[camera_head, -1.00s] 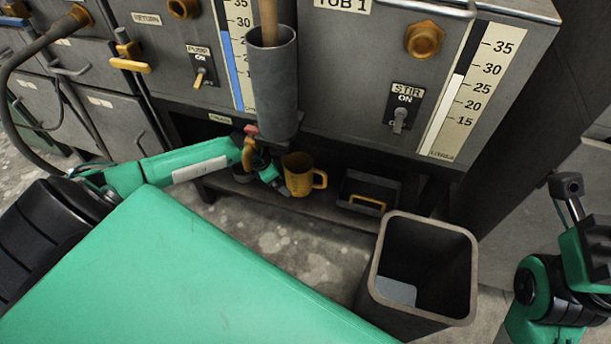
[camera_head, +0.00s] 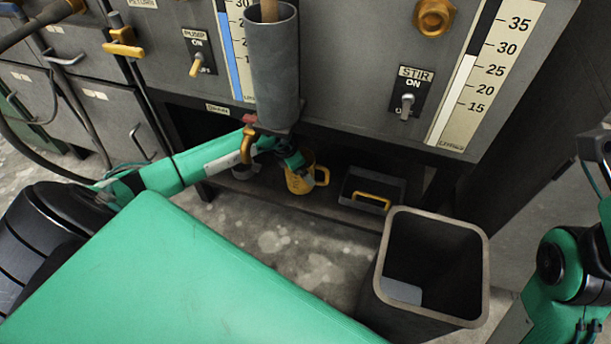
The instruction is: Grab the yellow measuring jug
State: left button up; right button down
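The yellow measuring jug (camera_head: 298,184) stands on the low shelf under the tub cabinet, with its handle to the right. My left arm reaches in from the left under the cabinet. My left gripper (camera_head: 292,160) is at the jug's upper left side and covers part of its rim. I cannot tell whether its fingers touch the jug or how far they are apart. Part of my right arm shows at the right edge, but its gripper cannot be made out.
A dark tray (camera_head: 373,187) with a yellow handle is right of the jug. A grey bin (camera_head: 437,221) stands in front. A grey tube (camera_head: 272,75) and a brass tap (camera_head: 246,148) hang close above my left gripper. The cabinet's underside limits height.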

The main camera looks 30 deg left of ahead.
pick_arm(q)
jog(key=shift+c, duration=0.4)
jog(key=c, duration=0.9)
jog(key=shift+c, duration=0.2)
jog(key=shift+a+r, duration=0.1)
jog(key=shift+r, duration=0.05)
